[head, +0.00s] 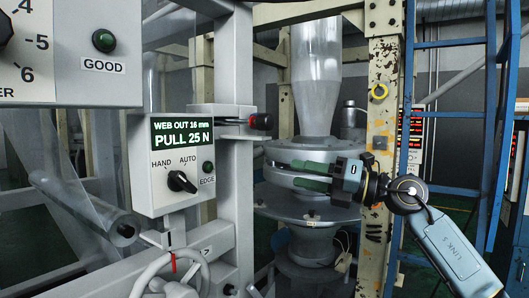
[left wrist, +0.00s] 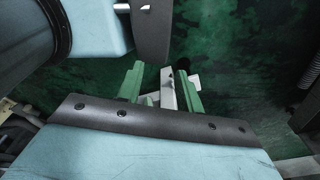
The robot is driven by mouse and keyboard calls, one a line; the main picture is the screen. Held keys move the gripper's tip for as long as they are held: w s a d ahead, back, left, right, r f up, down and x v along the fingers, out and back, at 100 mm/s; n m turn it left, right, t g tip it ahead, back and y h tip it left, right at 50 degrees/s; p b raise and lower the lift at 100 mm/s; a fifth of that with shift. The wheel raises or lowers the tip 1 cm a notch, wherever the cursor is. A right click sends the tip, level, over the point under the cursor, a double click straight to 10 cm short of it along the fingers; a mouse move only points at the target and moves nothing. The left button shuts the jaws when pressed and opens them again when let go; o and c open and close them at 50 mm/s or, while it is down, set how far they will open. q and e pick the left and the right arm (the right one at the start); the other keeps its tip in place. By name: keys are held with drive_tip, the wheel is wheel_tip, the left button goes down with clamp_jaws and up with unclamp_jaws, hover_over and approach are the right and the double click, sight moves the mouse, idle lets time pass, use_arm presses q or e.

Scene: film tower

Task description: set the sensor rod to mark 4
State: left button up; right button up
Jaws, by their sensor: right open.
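The sensor rod is hard to single out.
The box reads "WEB OUT 16 mm, PULL 25 N"; its switch (head: 182,181) has HAND and AUTO positions. A black knob (head: 261,121) sticks out right of the post (head: 232,90). A clear film (head: 75,190) and roller lie left. A blue ladder (head: 490,120) stands right.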

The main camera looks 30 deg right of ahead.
sight(270, 119)
drive_tip(key=s+a+r+n+t+h, duration=0.1)
drive_tip(key=s+a+r+n+h, duration=0.25)
drive_tip(key=s+r, duration=0.25)
drive_tip(key=s+a+r+n+h, duration=0.25)
drive_tip(key=s+r+n, duration=0.2)
drive_tip(key=s, duration=0.25)
drive_tip(key=shift+m+y, duration=0.3)
drive_tip(key=p+x, duration=0.3)
drive_tip(key=x, duration=0.1)
drive_tip(key=p+x, duration=0.3)
drive_tip(key=x, duration=0.1)
drive_tip(key=r+p+x, duration=0.1)
drive_tip(key=p+x, duration=0.1)
drive_tip(key=x, duration=0.2)
drive_tip(key=shift+w+d+p, duration=0.1)
drive_tip(key=shift+d+p, duration=0.05)
drive_tip(key=shift+p, duration=0.25)
drive_tip(key=shift+w+a+f, duration=0.15)
drive_tip(key=shift+w+a, duration=0.1)
drive_tip(key=shift+w, duration=0.35)
use_arm(q)
wheel_tip(270, 119, up, 9)
drive_tip(key=s, duration=0.1)
drive_tip(key=shift+s, duration=0.2)
use_arm(e)
clamp_jaws()
